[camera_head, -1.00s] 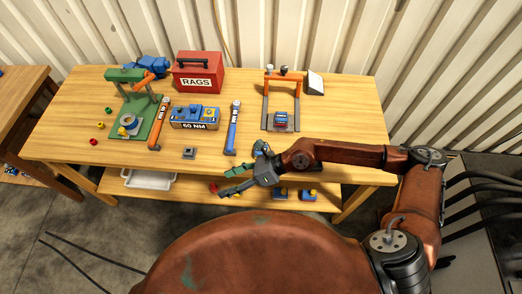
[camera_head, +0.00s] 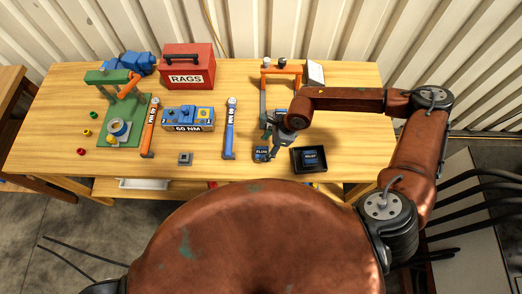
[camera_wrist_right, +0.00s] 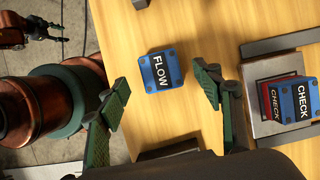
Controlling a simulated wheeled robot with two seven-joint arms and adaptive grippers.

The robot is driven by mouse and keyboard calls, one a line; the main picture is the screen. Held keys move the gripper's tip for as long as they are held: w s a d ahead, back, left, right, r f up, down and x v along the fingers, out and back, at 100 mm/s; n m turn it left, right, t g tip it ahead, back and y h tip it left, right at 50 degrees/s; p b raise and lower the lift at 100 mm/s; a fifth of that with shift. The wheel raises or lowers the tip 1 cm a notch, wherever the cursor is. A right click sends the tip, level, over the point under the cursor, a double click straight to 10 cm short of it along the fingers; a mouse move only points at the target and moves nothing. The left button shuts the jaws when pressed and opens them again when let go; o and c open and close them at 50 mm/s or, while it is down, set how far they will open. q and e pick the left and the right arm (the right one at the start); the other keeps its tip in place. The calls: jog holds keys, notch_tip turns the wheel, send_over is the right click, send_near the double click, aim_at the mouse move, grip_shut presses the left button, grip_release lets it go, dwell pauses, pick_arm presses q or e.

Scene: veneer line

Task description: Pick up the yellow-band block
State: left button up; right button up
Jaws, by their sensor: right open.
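My right gripper (camera_head: 270,138) is open and empty, pointing down over the table's front part. A small blue block marked FLOW (camera_head: 262,154) lies by its fingertips. In the right wrist view this block (camera_wrist_right: 160,71) is ahead of and between the two spread fingers (camera_wrist_right: 163,90), apart from both. No yellow band shows on its visible faces. A blue block (camera_head: 310,156) lies in a black tray (camera_head: 323,167). My left gripper (camera_wrist_right: 50,30) shows far off at the upper left, its fingers apart.
The table (camera_head: 55,130) holds a green press stand (camera_head: 125,128), a red RAGS box (camera_head: 188,66), a blue 60 NM unit (camera_head: 188,117), an orange wrench (camera_head: 150,128) and a blue wrench (camera_head: 229,130). An orange-topped frame (camera_head: 281,71) stands behind my right gripper.

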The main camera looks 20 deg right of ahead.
aim_at(262, 152)
jog(key=p+x, duration=0.1)
jog(key=x, duration=0.2)
jog(key=shift+d+f, duration=0.15)
jog(key=shift+f, duration=0.1)
jog(key=shift+x, duration=1.05)
jog(key=c, duration=1.2)
pick_arm(q)
jog(key=shift+s+r, duration=0.15)
jog(key=shift+r, duration=0.45)
pick_arm(e)
jog(key=c, duration=0.4)
jog(key=shift+r, duration=0.15)
jog(key=shift+c, duration=0.2)
